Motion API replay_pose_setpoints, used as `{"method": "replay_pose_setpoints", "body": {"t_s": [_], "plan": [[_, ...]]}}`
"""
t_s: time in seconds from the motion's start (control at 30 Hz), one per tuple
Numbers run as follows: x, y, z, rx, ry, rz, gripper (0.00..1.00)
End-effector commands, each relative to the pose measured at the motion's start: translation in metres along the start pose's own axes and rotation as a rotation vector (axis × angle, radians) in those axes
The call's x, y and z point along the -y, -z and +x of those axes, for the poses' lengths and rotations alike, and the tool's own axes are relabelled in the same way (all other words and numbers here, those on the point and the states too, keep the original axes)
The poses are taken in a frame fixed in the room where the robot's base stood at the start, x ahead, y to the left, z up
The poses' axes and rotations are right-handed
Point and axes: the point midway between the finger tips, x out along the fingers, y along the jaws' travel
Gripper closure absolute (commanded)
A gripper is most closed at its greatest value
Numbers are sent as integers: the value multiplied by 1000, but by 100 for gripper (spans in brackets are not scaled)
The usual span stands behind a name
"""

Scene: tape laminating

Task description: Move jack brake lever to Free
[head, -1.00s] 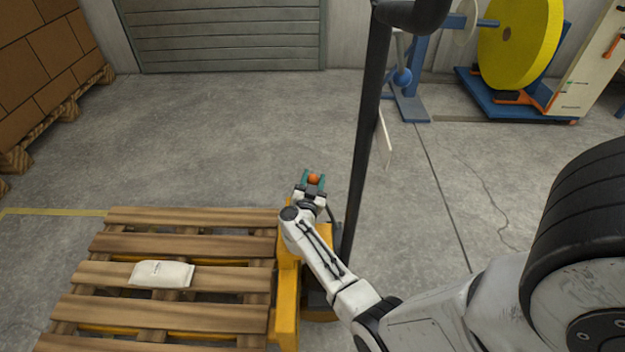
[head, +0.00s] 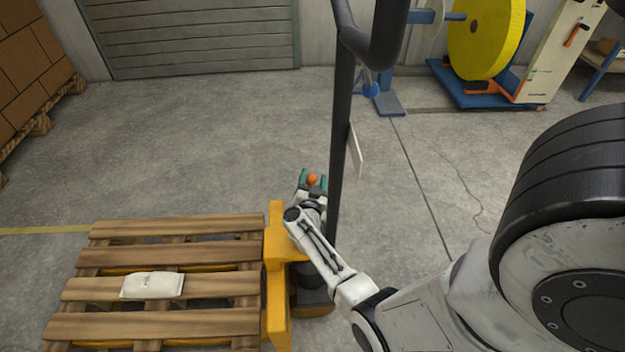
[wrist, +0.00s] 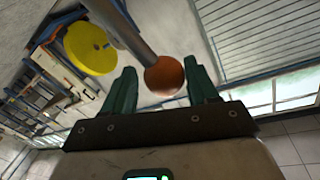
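The jack brake lever ends in an orange ball knob (head: 312,180), beside the pallet jack's black handle (head: 345,130). In the wrist view the knob (wrist: 164,76) sits on a grey rod that comes in from the upper left. My gripper (head: 313,178) has its two green fingers on either side of the knob. The lever's lower part is hidden by my arm in the head view. No marking for Free is readable.
The yellow pallet jack (head: 275,245) carries a wooden pallet (head: 200,225) with a white bag (head: 152,285) on it. Stacked cartons (head: 35,65) stand at the far left. A machine with a yellow roll (head: 487,40) stands at the back right. The floor between is clear.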

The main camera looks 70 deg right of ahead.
Motion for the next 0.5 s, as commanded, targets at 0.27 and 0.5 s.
{"method": "replay_pose_setpoints", "body": {"t_s": [0.27, 0.5], "plan": [[0, -1, 0, 1, -1, 1, 35], [0, -2, 0, 2, -1, 1, 35]]}}
